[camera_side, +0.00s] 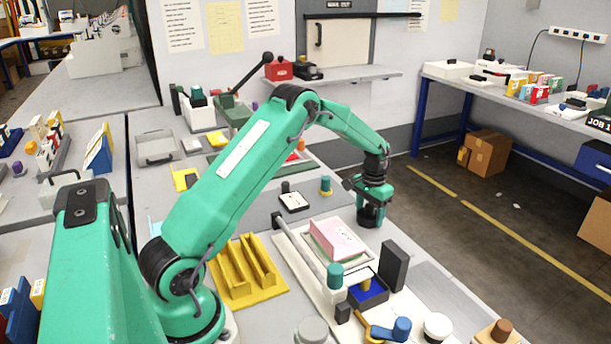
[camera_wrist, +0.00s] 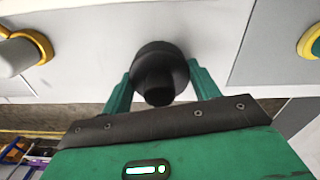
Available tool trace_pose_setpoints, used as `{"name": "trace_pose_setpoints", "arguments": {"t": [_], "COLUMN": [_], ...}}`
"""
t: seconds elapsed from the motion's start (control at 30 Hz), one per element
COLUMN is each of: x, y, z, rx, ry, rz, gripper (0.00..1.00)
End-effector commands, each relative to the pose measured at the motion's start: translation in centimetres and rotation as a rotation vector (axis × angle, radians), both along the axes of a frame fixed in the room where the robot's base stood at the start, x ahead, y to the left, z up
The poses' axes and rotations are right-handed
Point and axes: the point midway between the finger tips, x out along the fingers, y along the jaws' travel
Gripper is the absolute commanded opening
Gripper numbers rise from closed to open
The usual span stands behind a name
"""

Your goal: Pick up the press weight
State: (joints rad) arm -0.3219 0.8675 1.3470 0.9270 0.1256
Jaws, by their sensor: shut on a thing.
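The press weight (camera_wrist: 160,68) is a black round body with a narrower black knob. In the wrist view my gripper (camera_wrist: 160,80) has one green finger on each side of it, closed on it. In the side view the black weight (camera_side: 371,216) shows below my gripper (camera_side: 372,203), near the right edge of the table. The fingers and wrist hide its upper part there. I cannot tell whether its underside touches the table.
A pink-topped stack (camera_side: 338,239) sits in a pale tray left of the weight. A black upright block (camera_side: 393,266) and a blue tray (camera_side: 357,298) stand nearer the camera. A yellow slotted rack (camera_side: 241,283) lies beside my arm. The floor is beyond the table edge.

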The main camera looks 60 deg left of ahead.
Motion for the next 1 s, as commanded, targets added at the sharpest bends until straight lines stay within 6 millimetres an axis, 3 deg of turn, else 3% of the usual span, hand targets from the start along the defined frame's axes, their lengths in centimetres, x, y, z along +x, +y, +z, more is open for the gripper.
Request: {"name": "trace_pose_setpoints", "arguments": {"t": [0.27, 0.57, 1.0], "x": [0.2, 0.2, -1.4], "y": [0.1, 0.1, -7.0], "z": [1.0, 4.5, 8.5], "rx": [0.002, 0.003, 0.001], "ry": [-0.006, -0.009, -0.005], "rz": [0.000, 0.000, -0.003], "gripper": [0.10, 0.10, 0.10]}}
